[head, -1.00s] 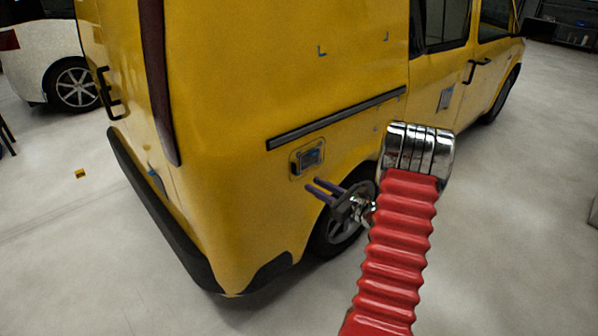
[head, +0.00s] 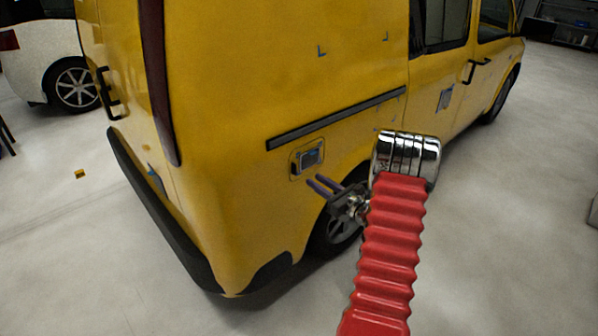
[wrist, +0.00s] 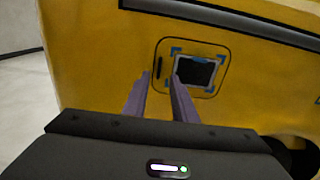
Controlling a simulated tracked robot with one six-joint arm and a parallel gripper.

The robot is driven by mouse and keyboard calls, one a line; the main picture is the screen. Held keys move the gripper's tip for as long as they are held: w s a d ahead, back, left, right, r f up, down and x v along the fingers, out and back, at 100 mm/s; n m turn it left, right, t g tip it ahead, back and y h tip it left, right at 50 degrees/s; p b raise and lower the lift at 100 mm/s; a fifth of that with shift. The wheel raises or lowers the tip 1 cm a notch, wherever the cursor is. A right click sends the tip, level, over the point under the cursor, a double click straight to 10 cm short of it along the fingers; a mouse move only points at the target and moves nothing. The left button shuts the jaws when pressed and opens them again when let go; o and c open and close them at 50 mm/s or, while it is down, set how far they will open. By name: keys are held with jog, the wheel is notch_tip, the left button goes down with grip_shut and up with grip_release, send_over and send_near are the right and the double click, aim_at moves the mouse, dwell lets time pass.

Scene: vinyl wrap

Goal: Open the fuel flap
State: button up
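The fuel flap (head: 301,171) is a rounded square panel on the yellow van's rear side, below the dark side rail. In the wrist view the flap (wrist: 217,83) lies flush with the body, with a dark slot (wrist: 160,67) on its left and a dark rectangle (wrist: 195,71) framed by blue corner marks. My gripper (head: 316,184) has two purple fingers pointing at the van, just below and right of the flap. In the wrist view my gripper (wrist: 161,77) shows its fingers apart with nothing between them. The fingertips overlap the flap's lower part; contact cannot be told.
The yellow van (head: 240,90) fills the middle, with a dark rail (head: 335,118) above the flap and a rear wheel (head: 335,235) below my gripper. A white car (head: 40,55) stands at the back left. The floor around is mostly clear.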

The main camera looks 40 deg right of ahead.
jog(key=w, duration=0.9)
jog(key=shift+w+a, duration=0.15)
jog(key=shift+w, duration=0.05)
grip_shut()
jog(key=shift+a, duration=0.1)
dwell(1.1)
